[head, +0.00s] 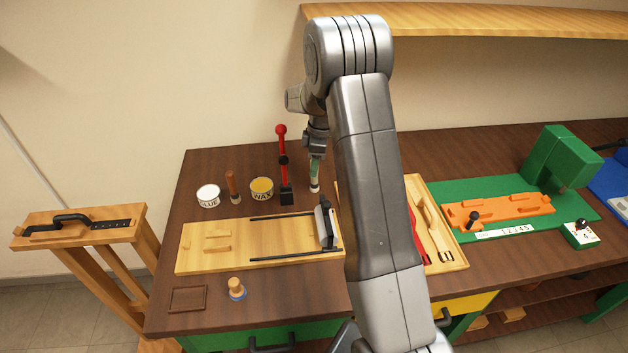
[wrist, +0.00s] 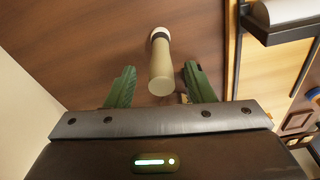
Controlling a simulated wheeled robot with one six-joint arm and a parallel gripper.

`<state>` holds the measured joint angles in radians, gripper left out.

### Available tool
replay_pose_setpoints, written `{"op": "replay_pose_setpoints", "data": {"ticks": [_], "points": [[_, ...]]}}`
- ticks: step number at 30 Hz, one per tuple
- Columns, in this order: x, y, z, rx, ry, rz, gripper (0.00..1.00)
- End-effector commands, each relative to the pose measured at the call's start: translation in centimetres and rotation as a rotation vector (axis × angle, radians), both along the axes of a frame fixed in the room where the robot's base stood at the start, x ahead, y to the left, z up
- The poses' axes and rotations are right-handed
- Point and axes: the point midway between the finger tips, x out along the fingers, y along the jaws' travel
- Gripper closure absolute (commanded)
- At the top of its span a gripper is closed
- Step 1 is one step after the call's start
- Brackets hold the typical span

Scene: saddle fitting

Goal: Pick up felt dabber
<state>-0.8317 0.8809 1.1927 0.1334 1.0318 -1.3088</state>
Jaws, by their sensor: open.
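A pale cylinder with a dark band and a white end, which looks like the felt dabber (head: 314,186), stands upright on the dark wooden bench, right of the red-handled clamp. It also shows in the wrist view (wrist: 161,65), with its blunt cream end nearest the camera. My gripper (head: 315,170) is over it, pointing down. In the wrist view my gripper's green fingers (wrist: 160,85) are open, one on each side of the cylinder. Gaps show on both sides, so neither finger appears to touch it.
The red clamp (head: 283,165) stands close on the left, beside the wax tin (head: 262,188), a brown wooden handle (head: 232,186) and the glue tin (head: 208,195). A pale wooden board (head: 205,262) with black rails lies in front. My arm hides part of the bench.

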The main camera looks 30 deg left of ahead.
Motion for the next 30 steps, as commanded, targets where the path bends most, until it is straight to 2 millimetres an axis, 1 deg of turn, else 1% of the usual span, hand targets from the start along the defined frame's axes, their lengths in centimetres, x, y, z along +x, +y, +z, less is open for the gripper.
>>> {"op": "replay_pose_setpoints", "data": {"ticks": [6, 9, 12, 18, 20, 21, 25, 26, 30], "points": [[-0.3, 0.0, -3.0, -0.003, 0.004, 0.001, 0.52], [-0.3, 0.1, -3.9, -0.002, 0.002, 0.0, 0.52], [-0.3, 0.2, -4.4, -0.002, 0.001, 0.0, 0.52], [-0.3, 0.2, -4.4, 0.0, 0.001, 0.0, 0.52], [-0.3, 0.2, -4.4, 0.0, 0.001, 0.0, 0.63], [-0.3, 0.2, -4.4, 0.0, 0.001, 0.0, 0.71], [-0.3, 0.2, -4.4, 0.0, 0.001, 0.0, 0.97], [-0.3, 0.2, -4.4, 0.0, 0.001, 0.0, 1.0], [-0.3, 0.2, -4.4, 0.0, 0.001, 0.0, 1.0]]}}
